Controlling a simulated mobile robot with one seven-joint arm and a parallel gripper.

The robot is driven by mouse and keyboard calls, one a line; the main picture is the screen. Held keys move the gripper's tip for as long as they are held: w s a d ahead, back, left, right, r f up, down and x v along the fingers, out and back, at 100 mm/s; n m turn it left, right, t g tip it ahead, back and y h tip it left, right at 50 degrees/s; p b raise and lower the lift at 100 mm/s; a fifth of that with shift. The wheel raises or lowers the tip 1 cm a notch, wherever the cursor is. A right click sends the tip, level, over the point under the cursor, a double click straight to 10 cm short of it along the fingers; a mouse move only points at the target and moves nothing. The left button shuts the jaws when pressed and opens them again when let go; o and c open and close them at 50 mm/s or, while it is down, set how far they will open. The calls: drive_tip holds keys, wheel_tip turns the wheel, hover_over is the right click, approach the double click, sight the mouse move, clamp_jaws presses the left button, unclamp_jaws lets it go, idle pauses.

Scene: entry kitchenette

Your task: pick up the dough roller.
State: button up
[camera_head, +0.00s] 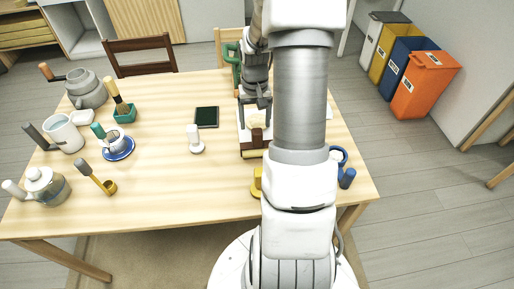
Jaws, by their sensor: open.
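My gripper (255,104) points down over the table, right of its middle, with its two fingers apart. Directly below it, on a white board or tray (244,134), is a small cream and brown piece (257,123), which may be the dough roller. I cannot tell whether the fingers touch it or stand just above it. My arm hides the right part of the board.
The wooden table (160,195) has free room at front centre.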

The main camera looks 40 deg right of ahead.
sight(257, 131)
drive_tip(key=shift+s+d+f+b, duration=0.1)
drive_tip(key=shift+f+b, duration=0.2)
drive_tip(key=shift+f, duration=1.2)
drive_tip(key=shift+s+d+f+b, duration=0.1)
drive_tip(key=shift+f+b, duration=0.15)
drive_tip(key=shift+f, duration=1.2)
clamp_jaws()
